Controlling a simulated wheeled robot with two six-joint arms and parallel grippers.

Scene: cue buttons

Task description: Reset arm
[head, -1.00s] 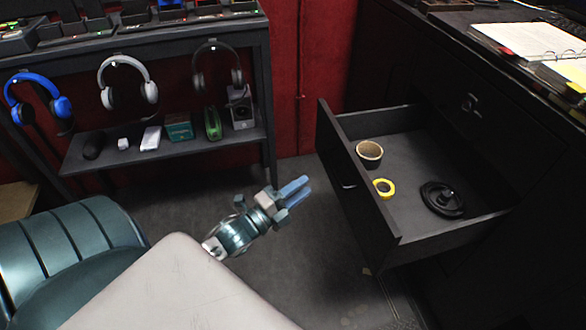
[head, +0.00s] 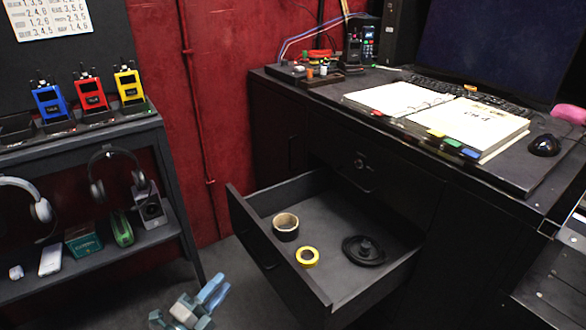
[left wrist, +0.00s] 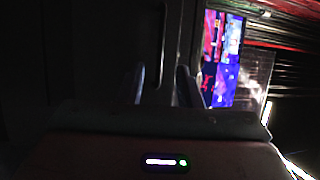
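My left gripper (head: 214,290) shows at the bottom of the head view, over the dark floor. It is left of the open drawer (head: 272,262) and apart from it. Its two blue-grey fingers point up and to the right with nothing between them. In the left wrist view the fingers (left wrist: 162,82) stand apart with a dark gap between them. That view is mostly dark, with a bright blue and red patch at the upper right. My right gripper is not in view.
The drawer holds a brown-rimmed tape roll (head: 286,222), a yellow tape roll (head: 308,257) and a black round object (head: 364,251). A shelf rack (head: 110,257) stands left. The desk (head: 300,113) carries an open binder (head: 480,125) and a mouse (head: 544,145).

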